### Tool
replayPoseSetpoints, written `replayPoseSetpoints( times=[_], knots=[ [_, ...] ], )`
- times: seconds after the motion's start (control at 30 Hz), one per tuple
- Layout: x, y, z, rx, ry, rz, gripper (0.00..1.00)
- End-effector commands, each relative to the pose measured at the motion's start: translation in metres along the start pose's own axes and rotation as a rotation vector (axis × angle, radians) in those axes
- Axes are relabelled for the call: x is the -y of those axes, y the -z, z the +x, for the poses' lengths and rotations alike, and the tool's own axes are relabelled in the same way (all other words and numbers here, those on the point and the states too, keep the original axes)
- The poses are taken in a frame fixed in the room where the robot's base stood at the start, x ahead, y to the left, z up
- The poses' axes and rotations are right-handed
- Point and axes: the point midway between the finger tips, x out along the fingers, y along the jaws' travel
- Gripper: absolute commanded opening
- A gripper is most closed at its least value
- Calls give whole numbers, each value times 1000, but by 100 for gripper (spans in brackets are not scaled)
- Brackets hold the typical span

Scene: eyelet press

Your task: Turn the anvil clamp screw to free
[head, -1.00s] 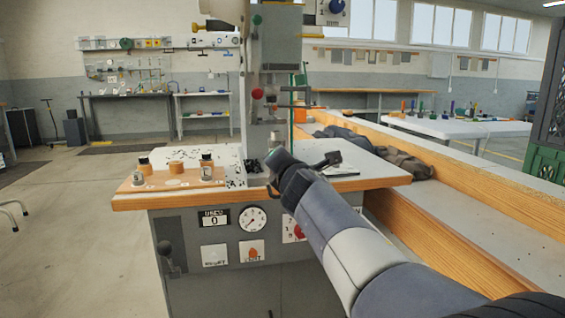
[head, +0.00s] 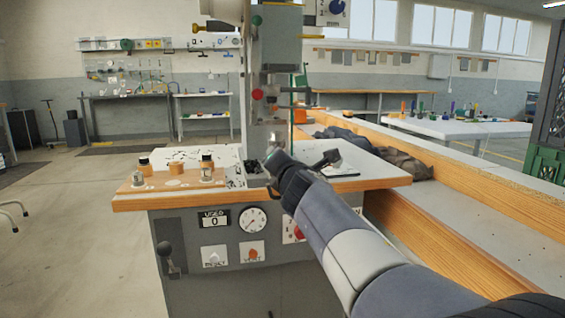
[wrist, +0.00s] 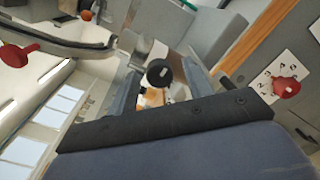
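A round black knob (wrist: 160,73) with a white mark, which looks like the anvil clamp screw, shows in the wrist view. My gripper (wrist: 160,84) is open, with one finger on each side of the knob and visible gaps between. I cannot tell how deep the fingers reach past it. In the head view, my gripper (head: 272,158) is at the base of the grey press column (head: 277,95), above the bench top. My wrist hides the knob there.
Small bottles (head: 207,170) stand on the bench's left side. A gauge (head: 253,219), counter (head: 214,219) and red knob (head: 299,233) are on the front panel. In the wrist view, a red-knobbed lever (wrist: 17,53) and a red knob (wrist: 286,88) flank the gripper.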

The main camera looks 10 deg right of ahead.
Motion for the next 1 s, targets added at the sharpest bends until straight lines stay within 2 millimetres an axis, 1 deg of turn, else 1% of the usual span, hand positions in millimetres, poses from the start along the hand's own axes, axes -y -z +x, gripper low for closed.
replayPoseSetpoints(
  times=[0.23,0.37,0.47,0.8,1.0],
  knots=[
    [0,0,-1,1,-1,1,49],
    [-1,-1,-8,1,-2,1,49],
    [-1,-1,-21,2,-2,1,49],
    [-2,-1,-79,1,-2,0,49],
    [-1,-1,-101,1,-1,0,49]
  ],
)
